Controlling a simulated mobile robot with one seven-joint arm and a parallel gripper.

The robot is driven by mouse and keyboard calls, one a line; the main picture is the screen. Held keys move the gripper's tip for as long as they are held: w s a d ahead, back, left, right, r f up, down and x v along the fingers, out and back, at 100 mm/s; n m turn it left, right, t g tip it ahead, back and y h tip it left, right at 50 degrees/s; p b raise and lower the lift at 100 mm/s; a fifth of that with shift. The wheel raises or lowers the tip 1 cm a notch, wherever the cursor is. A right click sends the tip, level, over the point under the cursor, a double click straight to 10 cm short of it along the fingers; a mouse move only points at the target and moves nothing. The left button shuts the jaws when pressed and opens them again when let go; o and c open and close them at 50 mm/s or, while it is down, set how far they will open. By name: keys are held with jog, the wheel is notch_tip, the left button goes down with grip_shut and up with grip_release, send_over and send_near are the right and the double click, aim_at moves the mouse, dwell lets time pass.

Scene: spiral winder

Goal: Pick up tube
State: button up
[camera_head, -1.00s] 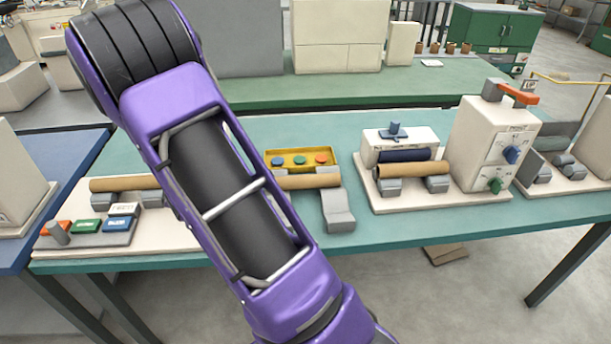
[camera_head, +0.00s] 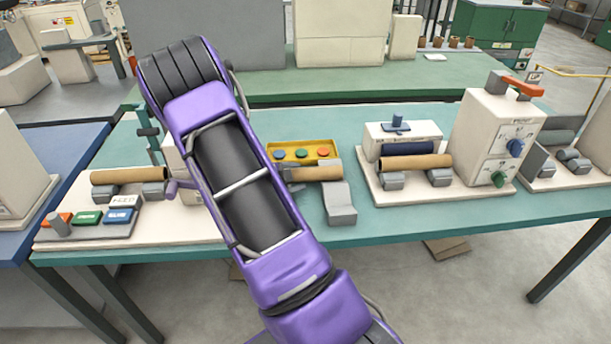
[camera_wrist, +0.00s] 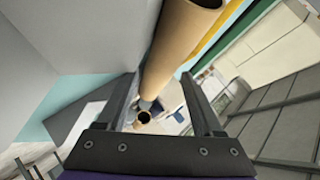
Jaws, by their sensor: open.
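In the head view, a brown cardboard tube (camera_head: 318,173) lies across the middle of the bench, its left part hidden by my arm. Another brown tube (camera_head: 130,175) rests on grey supports at the left, and a third tube (camera_head: 415,163) rests on grey supports of the right machine. In the wrist view, my gripper (camera_wrist: 160,90) is open, its two dark fingers apart. A smaller hollow brown end (camera_wrist: 143,117) shows farther off between the fingers.
A yellow button box (camera_head: 303,152) stands behind the middle tube, and a grey block (camera_head: 340,203) in front of it. A white machine with knobs (camera_head: 495,138) stands at right. A button panel (camera_head: 88,218) is at front left. A large grey surface (camera_wrist: 75,35) borders the left finger.

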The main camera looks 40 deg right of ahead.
aim_at(302, 175)
jog(key=x, duration=0.3)
jog(key=shift+d, duration=0.35)
jog(key=c, duration=1)
